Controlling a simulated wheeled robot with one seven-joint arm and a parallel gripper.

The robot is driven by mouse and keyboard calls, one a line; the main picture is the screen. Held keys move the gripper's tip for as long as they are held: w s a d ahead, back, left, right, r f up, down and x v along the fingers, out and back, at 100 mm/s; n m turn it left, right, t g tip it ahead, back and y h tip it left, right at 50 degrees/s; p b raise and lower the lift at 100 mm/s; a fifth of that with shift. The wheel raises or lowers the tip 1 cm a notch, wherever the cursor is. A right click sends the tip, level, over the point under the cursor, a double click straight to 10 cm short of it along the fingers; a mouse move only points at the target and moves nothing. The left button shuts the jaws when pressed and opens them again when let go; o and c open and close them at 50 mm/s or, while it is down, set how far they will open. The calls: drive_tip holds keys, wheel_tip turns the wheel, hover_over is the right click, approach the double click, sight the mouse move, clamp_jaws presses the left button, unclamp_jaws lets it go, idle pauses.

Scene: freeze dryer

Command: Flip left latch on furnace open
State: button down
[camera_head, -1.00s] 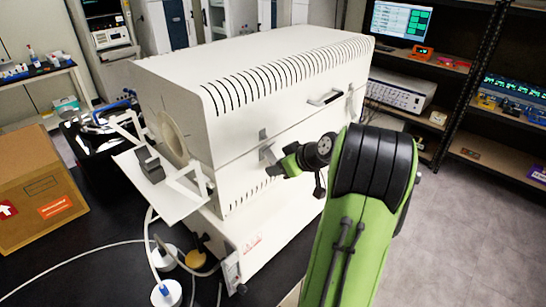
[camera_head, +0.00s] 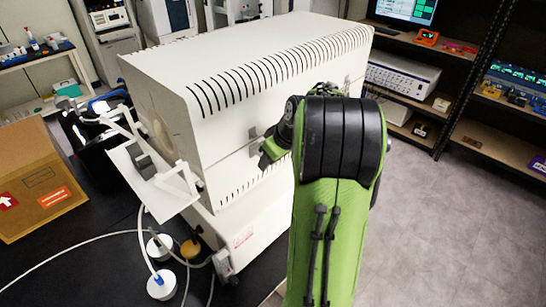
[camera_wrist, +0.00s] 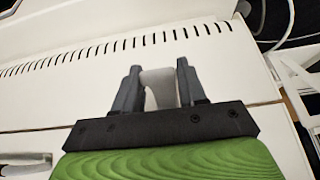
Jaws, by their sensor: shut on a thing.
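The furnace (camera_head: 235,100) is a large white box with slotted vents and a horizontal seam along its front side. The left latch (camera_wrist: 160,88) is a pale tab between my two dark fingers in the wrist view. My gripper (camera_wrist: 160,84) is shut on it. In the head view my gripper (camera_head: 266,155) is at the furnace's front side, near the seam, partly hidden by my green arm. A small grey latch plate (camera_head: 253,133) shows just above it. The furnace's front handle is hidden behind my arm in the head view.
A white bracket shelf (camera_head: 150,180) sticks out at the furnace's left end. A cardboard box (camera_head: 40,185) and white-capped bottles (camera_head: 161,286) with tubing stand on the black bench at left. Shelving (camera_head: 490,140) stands at right, with open floor (camera_head: 450,240) before it.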

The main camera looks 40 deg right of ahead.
drive_tip(key=c, duration=0.7)
unclamp_jaws()
drive_tip(key=p+v, duration=0.2)
drive_tip(key=v, duration=1.4)
drive_tip(key=shift+f+p, duration=0.1)
drive_tip(key=shift+p, duration=0.3)
